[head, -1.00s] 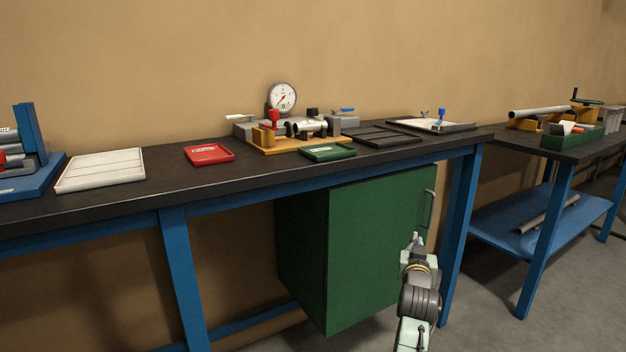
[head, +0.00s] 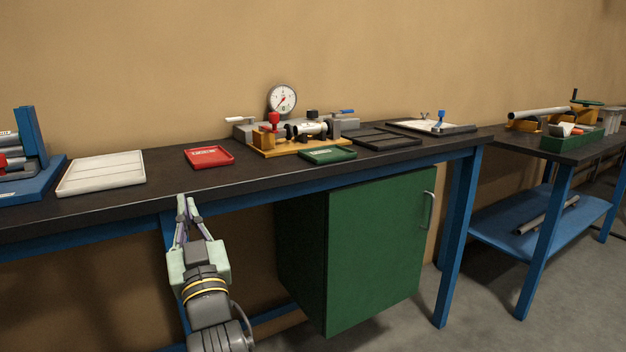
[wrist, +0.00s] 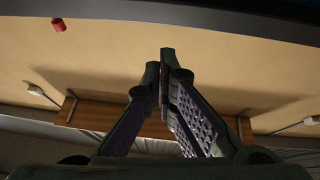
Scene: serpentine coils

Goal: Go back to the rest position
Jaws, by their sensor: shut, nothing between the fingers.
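My gripper (head: 188,203) is in front of the bench's front edge in the head view, below the gap between the white tray and the red tray. Its fingers point up and their tips lie close together. In the wrist view its fingers (wrist: 166,60) converge at the tips with nothing between them. The dark workbench (head: 110,203) on blue legs stands right behind it; I cannot tell whether there is any contact.
The bench holds a white tray (head: 102,172), red tray (head: 209,157), green tray (head: 328,154), dial gauge (head: 282,99) and fixture. A green cabinet (head: 380,240) hangs below. A second bench (head: 590,150) stands right. The wrist view shows a small red object (wrist: 58,25).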

